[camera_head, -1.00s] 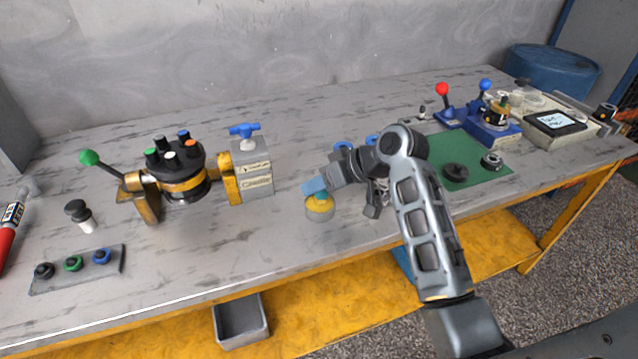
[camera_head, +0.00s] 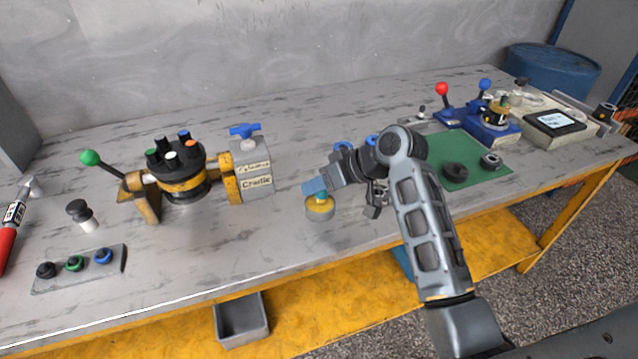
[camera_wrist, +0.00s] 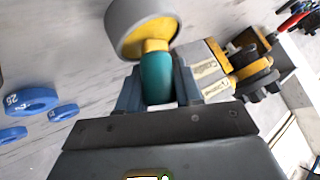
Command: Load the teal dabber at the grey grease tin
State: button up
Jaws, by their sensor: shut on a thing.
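My gripper (camera_head: 316,187) is low over the front middle of the bench, shut on the teal dabber. The wrist view shows the dabber's teal handle (camera_wrist: 157,78) between my blue fingers, with its yellow tip (camera_wrist: 156,45) pointing away from my palm. The grey grease tin (camera_head: 320,212), with yellow in its top, stands on the bench right under the dabber. In the wrist view the tin (camera_wrist: 128,20) is just beyond the yellow tip, which overlaps its rim. I cannot tell how deep the tip sits in the tin.
The cradle (camera_head: 254,178) with the black and yellow motor (camera_head: 183,180) stands to the left. Blue rings (camera_wrist: 30,101) lie on the bench behind my gripper. A green mat (camera_head: 470,150) with dark round parts lies to the right.

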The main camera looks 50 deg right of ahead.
dwell(0.3)
notch_tip(320, 180, up, 7)
jog(key=p, duration=0.7)
dwell(0.8)
